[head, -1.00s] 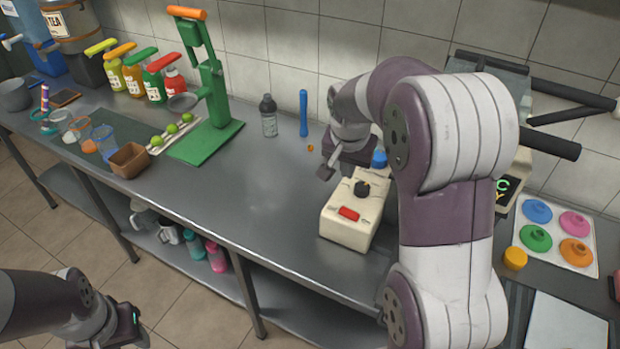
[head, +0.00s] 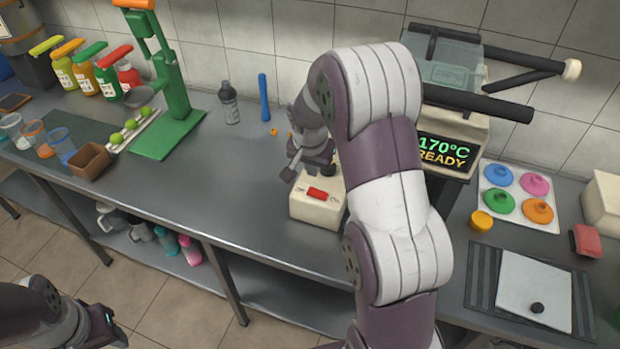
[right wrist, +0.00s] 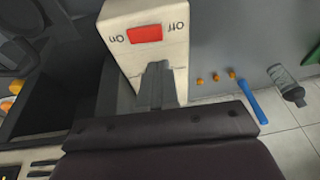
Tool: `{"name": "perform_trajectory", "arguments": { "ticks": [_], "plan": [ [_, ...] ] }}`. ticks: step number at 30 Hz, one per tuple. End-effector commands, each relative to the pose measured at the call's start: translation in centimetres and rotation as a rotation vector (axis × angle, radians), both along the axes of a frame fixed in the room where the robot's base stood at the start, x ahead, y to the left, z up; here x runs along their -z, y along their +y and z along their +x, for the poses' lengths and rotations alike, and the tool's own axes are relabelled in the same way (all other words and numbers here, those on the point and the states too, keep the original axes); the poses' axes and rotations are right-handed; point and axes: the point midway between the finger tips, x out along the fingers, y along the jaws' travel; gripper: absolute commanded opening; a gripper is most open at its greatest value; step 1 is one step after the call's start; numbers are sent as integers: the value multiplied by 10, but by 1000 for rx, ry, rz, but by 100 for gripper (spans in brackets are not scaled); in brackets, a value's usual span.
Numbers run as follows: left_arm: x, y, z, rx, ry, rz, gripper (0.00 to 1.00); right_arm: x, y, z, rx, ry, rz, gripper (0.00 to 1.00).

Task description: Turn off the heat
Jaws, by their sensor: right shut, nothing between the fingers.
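A cream control box (head: 318,211) stands on the grey counter, with a red rocker switch (head: 317,193) on its top. The right wrist view shows the same switch (right wrist: 145,34) between the labels "On" and "Off", both upside down there. Behind my right arm, a heated press with a display (head: 443,151) reads "170°C READY". My left gripper (head: 108,330) is at the lower left, away from the counter; its fingers are unclear.
A blue stick (head: 263,97) and a grey bottle (head: 229,103) stand behind the box. A green hand press (head: 172,130) is to the left. Colored lids on a white tray (head: 545,224) and a white board (head: 533,288) lie right.

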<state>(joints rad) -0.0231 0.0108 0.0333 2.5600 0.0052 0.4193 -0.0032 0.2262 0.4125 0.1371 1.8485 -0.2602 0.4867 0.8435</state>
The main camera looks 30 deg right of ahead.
Motion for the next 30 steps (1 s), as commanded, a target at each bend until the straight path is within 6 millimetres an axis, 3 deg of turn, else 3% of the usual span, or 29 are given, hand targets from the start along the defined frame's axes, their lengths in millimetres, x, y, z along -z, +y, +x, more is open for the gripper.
{"name": "perform_trajectory", "arguments": {
  "ticks": [3,9,22,26,30],
  "plan": [
    [-3,0,0,0,0,0,43,23,-2,4,-2,4,1,0],
    [-4,0,0,0,0,0,43,48,1,8,-1,2,0,0],
    [-3,0,0,0,0,0,43,55,2,9,0,-1,1,0],
    [19,0,0,0,0,0,43,73,5,13,-1,-1,0,0],
    [11,0,0,0,0,0,43,64,5,13,0,1,1,0]
  ]
}}
